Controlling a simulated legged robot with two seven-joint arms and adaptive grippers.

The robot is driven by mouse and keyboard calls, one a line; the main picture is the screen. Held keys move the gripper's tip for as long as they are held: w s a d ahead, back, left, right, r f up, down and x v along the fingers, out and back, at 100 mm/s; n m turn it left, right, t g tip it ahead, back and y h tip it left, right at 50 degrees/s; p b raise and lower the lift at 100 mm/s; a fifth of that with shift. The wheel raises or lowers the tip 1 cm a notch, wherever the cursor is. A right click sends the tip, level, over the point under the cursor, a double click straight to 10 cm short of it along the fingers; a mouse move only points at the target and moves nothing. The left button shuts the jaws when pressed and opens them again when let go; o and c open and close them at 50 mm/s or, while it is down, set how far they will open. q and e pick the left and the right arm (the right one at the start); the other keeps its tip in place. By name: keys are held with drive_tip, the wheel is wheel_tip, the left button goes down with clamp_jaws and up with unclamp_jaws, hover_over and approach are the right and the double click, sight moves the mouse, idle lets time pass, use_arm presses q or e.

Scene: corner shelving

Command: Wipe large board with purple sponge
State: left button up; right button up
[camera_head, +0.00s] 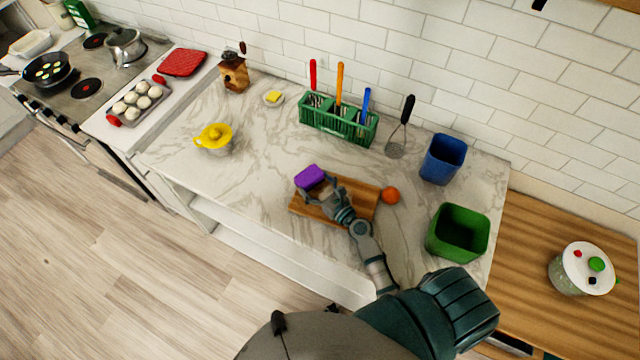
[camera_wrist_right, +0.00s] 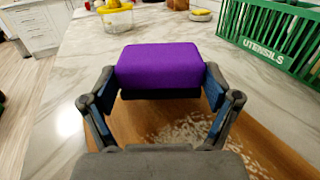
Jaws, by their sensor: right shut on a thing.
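The purple sponge (camera_head: 309,177) is held in my right gripper (camera_head: 318,188), over the left part of the wooden board (camera_head: 359,197). In the right wrist view the sponge (camera_wrist_right: 160,65) sits between the two fingers of the right gripper (camera_wrist_right: 160,85), which are shut on it. A dark layer shows under its purple top. The board (camera_wrist_right: 255,140) lies below, with a patch of white crumbs or grains on it. I cannot tell whether the sponge touches the board. The left gripper is not in view.
An orange ball-like thing (camera_head: 390,195) is at the board's right end. A green utensil rack (camera_head: 340,127) stands behind the board. A blue bin (camera_head: 443,160) and a green bin (camera_head: 458,232) stand to the right. A yellow-topped juicer (camera_head: 214,139) stands left. Marble counter between is clear.

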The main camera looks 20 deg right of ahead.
sight(299, 174)
drive_tip(key=shift+w+a+r+p, duration=0.15)
drive_tip(key=shift+w+a+p, duration=0.25)
drive_tip(key=shift+w+a, duration=0.85)
drive_tip(key=shift+w+a+r, duration=0.15)
drive_tip(key=shift+w+a, duration=0.3)
drive_tip(key=shift+w, duration=0.15)
drive_tip(key=shift+w+a+p, duration=0.3)
drive_tip(key=shift+w+a, duration=0.1)
drive_tip(key=shift+w, duration=0.25)
drive_tip(key=shift+w+d, duration=0.4)
drive_tip(key=shift+s+d+r, duration=0.15)
drive_tip(key=shift+s+d, duration=1.65)
drive_tip(key=shift+s, duration=0.05)
drive_tip(key=shift+s+d+r, duration=0.1)
drive_tip(key=shift+s+d, duration=0.75)
drive_tip(key=shift+s, duration=0.25)
drive_tip(key=shift+s+d+r, duration=0.1)
drive_tip(key=shift+s+d, duration=0.75)
drive_tip(key=shift+s, duration=0.2)
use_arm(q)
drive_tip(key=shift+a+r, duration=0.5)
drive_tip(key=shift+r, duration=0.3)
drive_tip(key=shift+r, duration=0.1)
